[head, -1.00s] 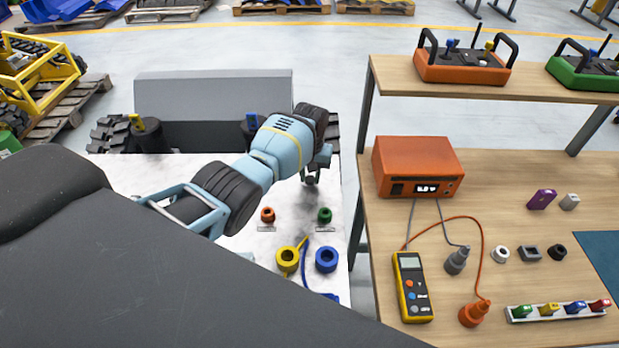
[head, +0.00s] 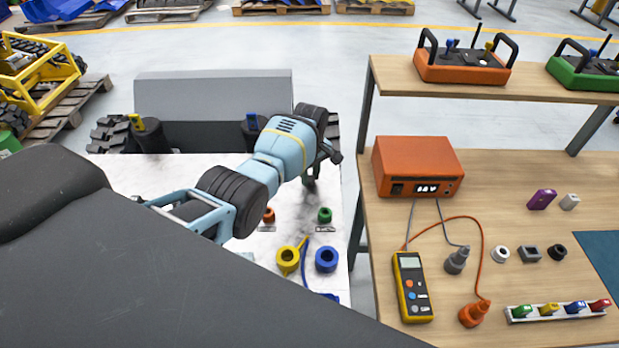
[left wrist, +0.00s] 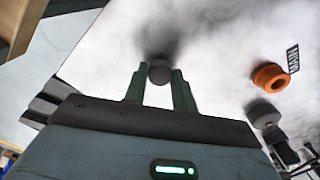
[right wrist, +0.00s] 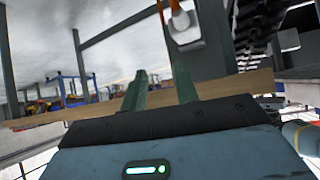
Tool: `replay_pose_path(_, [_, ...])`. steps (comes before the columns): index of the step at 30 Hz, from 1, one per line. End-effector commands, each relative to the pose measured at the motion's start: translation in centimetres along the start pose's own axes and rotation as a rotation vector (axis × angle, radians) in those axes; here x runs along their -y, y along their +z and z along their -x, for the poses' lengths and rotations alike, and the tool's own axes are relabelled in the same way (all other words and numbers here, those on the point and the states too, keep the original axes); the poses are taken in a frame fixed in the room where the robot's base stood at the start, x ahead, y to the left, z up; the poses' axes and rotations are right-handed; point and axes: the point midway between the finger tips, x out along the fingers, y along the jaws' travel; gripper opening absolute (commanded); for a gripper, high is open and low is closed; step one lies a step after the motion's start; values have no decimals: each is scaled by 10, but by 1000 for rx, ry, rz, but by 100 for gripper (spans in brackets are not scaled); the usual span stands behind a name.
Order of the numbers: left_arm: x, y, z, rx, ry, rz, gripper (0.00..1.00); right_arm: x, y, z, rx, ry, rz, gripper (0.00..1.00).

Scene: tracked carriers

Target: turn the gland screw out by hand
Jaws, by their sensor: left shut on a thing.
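My left gripper (left wrist: 159,80) points at the white marbled panel (left wrist: 215,70). Its two green fingers stand on either side of a small round dark grey piece (left wrist: 159,72), which looks like the gland screw, and are shut on it. In the head view my left gripper (head: 312,183) is over the far right part of the panel, mostly hidden behind its own wrist, and the grey piece is hidden there. My right gripper (right wrist: 160,88) shows only in the right wrist view, with its fingers apart and nothing between them.
Nearer are a yellow ring (head: 288,261) and a blue ring (head: 326,259). The bench at right holds an orange box (head: 418,168) and a yellow meter (head: 412,288).

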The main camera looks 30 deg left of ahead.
Motion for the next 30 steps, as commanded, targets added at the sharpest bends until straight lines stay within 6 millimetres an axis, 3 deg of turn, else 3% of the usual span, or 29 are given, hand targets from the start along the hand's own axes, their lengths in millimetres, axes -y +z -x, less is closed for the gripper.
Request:
replay_pose_path(5, [1, 2, -3, 6, -4, 54, 10, 0, 0, 0, 0, 0, 0, 30])
replay_pose_path(24, [1, 3, -3, 6, -6, 799, 10, 0, 0, 0, 0, 0, 0, 30])
replay_pose_path(30, [1, 3, -4, 5, -7, 849, 10, 0, 0, 0, 1, 0, 0, 30])
